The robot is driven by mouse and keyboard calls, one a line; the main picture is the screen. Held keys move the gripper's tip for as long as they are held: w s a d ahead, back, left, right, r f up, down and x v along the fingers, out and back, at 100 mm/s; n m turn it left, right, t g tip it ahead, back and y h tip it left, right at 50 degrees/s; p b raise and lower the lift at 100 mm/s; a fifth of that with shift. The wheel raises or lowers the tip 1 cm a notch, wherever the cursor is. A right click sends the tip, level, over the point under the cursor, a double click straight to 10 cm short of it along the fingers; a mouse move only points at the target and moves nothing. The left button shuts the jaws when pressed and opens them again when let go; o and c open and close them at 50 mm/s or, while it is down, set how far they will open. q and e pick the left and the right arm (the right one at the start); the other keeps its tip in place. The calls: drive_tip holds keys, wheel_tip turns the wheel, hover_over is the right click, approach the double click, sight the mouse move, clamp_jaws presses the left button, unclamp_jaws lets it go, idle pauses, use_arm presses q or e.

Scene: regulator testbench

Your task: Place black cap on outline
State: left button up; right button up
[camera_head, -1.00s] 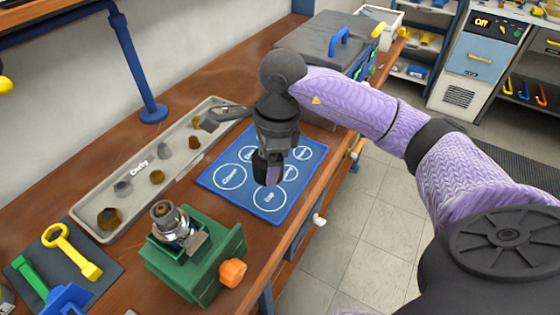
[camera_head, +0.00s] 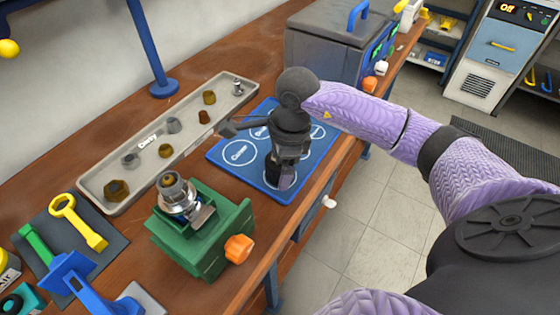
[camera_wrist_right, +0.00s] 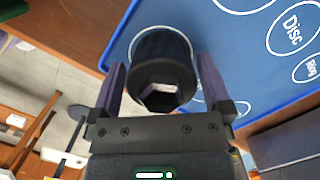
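The black cap (camera_wrist_right: 162,70) is a dark cylinder with a hexagonal opening facing the wrist camera. The circle's label is hidden. My left gripper is not in view.
A grey tray (camera_head: 95,178) with several nuts and fittings lies behind the mat. A green vise (camera_head: 205,240) holding a metal regulator part (camera_head: 177,197) stands to the left. A grey case (camera_head: 325,45) stands beyond the mat. The bench's front edge is close to the mat.

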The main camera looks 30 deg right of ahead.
drive_tip(key=shift+r, duration=0.35)
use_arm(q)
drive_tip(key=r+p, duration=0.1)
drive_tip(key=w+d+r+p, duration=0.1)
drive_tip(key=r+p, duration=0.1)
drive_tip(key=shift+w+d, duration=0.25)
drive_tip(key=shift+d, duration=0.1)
use_arm(e)
wheel_tip(320, 180, up, 12)
drive_tip(key=d, duration=0.1)
drive_tip(key=shift+s+d+f, duration=0.25)
drive_tip(key=shift+s+d, duration=0.1)
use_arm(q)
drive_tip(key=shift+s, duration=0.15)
